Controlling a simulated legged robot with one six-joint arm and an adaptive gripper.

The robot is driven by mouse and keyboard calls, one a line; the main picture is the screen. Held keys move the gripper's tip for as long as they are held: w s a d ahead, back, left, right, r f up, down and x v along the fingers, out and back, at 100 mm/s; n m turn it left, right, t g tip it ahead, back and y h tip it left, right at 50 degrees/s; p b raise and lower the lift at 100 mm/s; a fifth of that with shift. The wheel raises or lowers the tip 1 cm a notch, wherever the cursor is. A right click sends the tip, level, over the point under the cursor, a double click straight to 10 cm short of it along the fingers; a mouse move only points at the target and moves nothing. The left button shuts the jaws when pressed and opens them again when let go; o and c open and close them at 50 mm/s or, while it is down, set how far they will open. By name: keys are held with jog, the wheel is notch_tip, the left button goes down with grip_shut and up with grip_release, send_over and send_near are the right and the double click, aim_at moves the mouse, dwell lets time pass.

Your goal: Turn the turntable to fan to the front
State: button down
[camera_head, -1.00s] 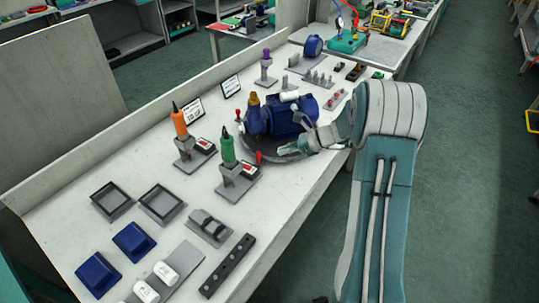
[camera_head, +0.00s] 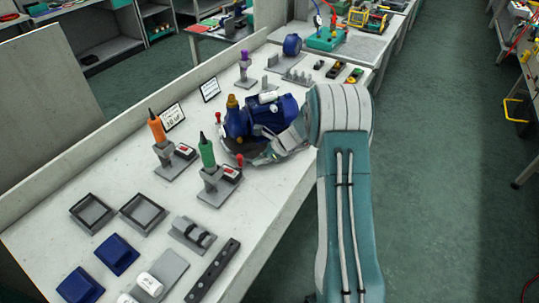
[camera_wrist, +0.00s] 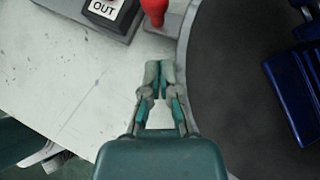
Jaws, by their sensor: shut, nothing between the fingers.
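The dark round turntable (camera_wrist: 235,110) fills the right of the wrist view, with a pale rim. A blue motor-and-pump unit (camera_head: 276,113) stands on it in the head view, and a blue finned part (camera_wrist: 294,92) of it shows in the wrist view. My gripper (camera_wrist: 158,68) is shut and empty, its fingertips just left of the rim in the wrist view; contact cannot be told. In the head view my gripper (camera_head: 252,159) is at the turntable's near side, partly hidden by my arm. A red knob (camera_wrist: 155,10) stands beyond the fingertips beside the rim.
Green (camera_head: 207,152) and orange (camera_head: 157,128) tools stand in holders to the left. Empty trays (camera_head: 142,229) and blue blocks lie nearer. The bench front edge runs below my arm.

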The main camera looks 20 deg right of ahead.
aim_at(242, 164)
jog(key=shift+w+a+r, duration=0.1)
jog(key=shift+w+a, duration=0.2)
jog(key=shift+a, duration=0.5)
jog(key=shift+w+a, duration=0.3)
jog(key=shift+a, duration=0.5)
jog(key=shift+d, duration=0.15)
